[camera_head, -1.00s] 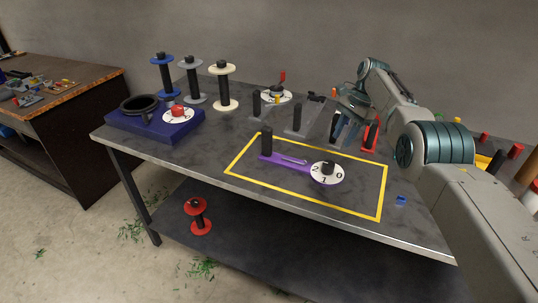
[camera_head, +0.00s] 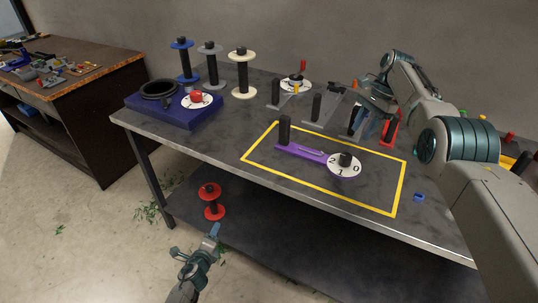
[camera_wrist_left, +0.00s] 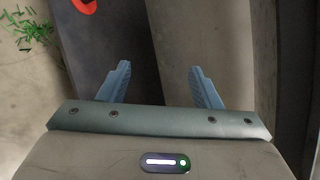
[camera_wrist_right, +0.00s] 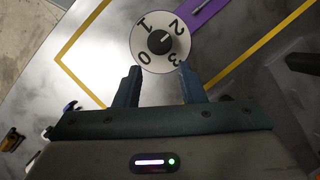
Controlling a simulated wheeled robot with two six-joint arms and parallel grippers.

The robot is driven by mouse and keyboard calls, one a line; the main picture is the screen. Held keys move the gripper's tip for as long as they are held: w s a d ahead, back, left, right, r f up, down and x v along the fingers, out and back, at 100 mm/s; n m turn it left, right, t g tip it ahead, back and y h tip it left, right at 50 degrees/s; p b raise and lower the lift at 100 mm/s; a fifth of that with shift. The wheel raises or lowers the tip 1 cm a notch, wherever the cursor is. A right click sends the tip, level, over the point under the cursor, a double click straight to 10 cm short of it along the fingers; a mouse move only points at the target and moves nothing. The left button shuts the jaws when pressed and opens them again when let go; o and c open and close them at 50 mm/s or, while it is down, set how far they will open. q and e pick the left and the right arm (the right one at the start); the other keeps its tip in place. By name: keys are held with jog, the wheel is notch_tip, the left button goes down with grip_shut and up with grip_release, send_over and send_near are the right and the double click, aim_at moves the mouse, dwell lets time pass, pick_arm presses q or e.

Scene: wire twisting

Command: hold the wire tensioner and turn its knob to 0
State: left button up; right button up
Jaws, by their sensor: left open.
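The wire tensioner is a purple bar (camera_head: 302,152) lying in the yellow outline on the table. A black upright post (camera_head: 284,130) stands at its left end, and a white dial (camera_head: 344,171) with a black knob (camera_head: 346,158) sits at its right end. In the right wrist view the dial (camera_wrist_right: 140,52) shows 0, 1, 2 and 3 around the knob (camera_wrist_right: 160,40); its exact setting is hard to read. My right gripper (camera_wrist_right: 160,78) is open and empty, with the dial ahead of its fingertips. My left gripper (camera_head: 212,232) is open and empty, low in front of the table.
A blue block (camera_head: 170,112) with a black ring and a red-knobbed dial stands at the table's left. Blue, grey and white spools (camera_head: 243,75) stand behind. Grey stands (camera_head: 325,105) are at the back. A red spool (camera_head: 212,203) sits on the lower shelf near my left gripper.

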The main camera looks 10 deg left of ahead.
pick_arm(q)
jog(key=w+d+r+m+t+h, duration=0.1)
jog(key=w+d+r+m, duration=0.1)
jog(key=r, duration=0.7)
jog(key=w+d+r+m+t+h, duration=0.1)
jog(key=w+d+r+m+t, duration=0.1)
jog(key=w+r+m, duration=0.2)
jog(key=w+d+r+m+t+h, duration=0.1)
jog(key=w+r+m, duration=0.3)
jog(key=r, duration=0.9)
jog(key=shift+d+r+m+t, duration=0.2)
jog(key=shift+d+m+t, duration=0.1)
jog(key=shift+m, duration=0.65)
jog(key=shift+d+r+m+t, duration=0.2)
jog(key=shift+m+t, duration=0.1)
jog(key=shift+m, duration=0.65)
jog(key=m+g+h, duration=0.2)
jog(key=m+h, duration=0.1)
jog(key=m, duration=0.1)
send_near(283, 136)
jog(key=shift+w+a, duration=0.15)
jog(key=shift+a, duration=0.5)
jog(key=shift+w+d+r+h, duration=0.15)
jog(key=shift+w+d+h, duration=0.15)
jog(key=shift+d, duration=0.25)
jog(key=shift+w+d, duration=0.1)
jog(key=shift+w, duration=0.2)
jog(key=x, duration=1)
